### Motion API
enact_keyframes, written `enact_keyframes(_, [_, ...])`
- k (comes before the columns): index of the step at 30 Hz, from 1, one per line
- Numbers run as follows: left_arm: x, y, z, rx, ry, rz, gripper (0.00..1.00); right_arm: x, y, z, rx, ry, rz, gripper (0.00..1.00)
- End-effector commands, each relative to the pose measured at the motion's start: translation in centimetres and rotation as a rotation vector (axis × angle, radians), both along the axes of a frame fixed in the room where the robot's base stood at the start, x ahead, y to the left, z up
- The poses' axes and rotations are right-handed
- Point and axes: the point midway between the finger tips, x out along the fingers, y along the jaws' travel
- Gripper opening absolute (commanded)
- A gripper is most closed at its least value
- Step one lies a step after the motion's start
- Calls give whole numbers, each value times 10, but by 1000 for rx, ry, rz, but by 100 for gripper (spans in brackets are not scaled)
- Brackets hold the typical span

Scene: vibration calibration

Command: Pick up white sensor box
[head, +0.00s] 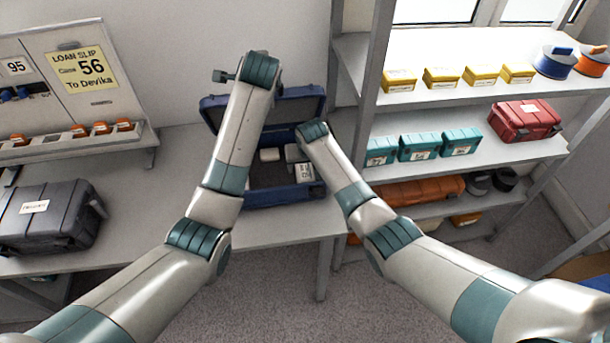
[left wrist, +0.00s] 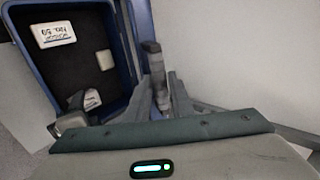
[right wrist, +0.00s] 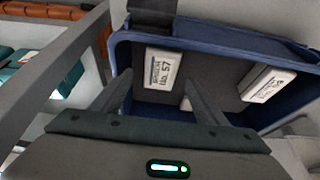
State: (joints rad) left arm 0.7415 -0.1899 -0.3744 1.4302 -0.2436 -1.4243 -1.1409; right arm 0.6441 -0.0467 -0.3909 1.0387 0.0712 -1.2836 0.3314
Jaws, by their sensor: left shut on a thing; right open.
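White sensor boxes lie in the dark-lined blue case (head: 284,194), which stands open on the bench. In the head view one (head: 270,154) is at the left and a labelled one (head: 304,172) is at the right. My right gripper (right wrist: 157,78) is open and empty; a white sensor box marked No. 57 (right wrist: 162,68) shows beyond and between its fingers, apart from them. A box at the right (right wrist: 268,85) is clear of it.
A dark grey case (head: 48,218) stands on the bench at the left, below a panel with a yellow loan slip (head: 82,68). A shelf rack at the right holds yellow boxes (head: 440,77), teal cases (head: 420,147) and a red case (head: 525,121). Bare bench lies left of the blue case.

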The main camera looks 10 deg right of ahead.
Motion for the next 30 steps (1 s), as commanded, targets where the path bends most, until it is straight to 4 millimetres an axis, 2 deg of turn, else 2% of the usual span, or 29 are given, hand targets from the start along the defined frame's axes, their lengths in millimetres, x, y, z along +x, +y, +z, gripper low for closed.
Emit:
enact_keyframes(5, [0,0,0,0,-1,0,0,1,0,-4,0,1,0,67])
enact_keyframes(21, [0,0,0,0,-1,0,0,15,1,-46,-1,1,0,67])
enact_keyframes(30, [0,0,0,0,-1,0,0,16,2,-49,0,0,0,67])
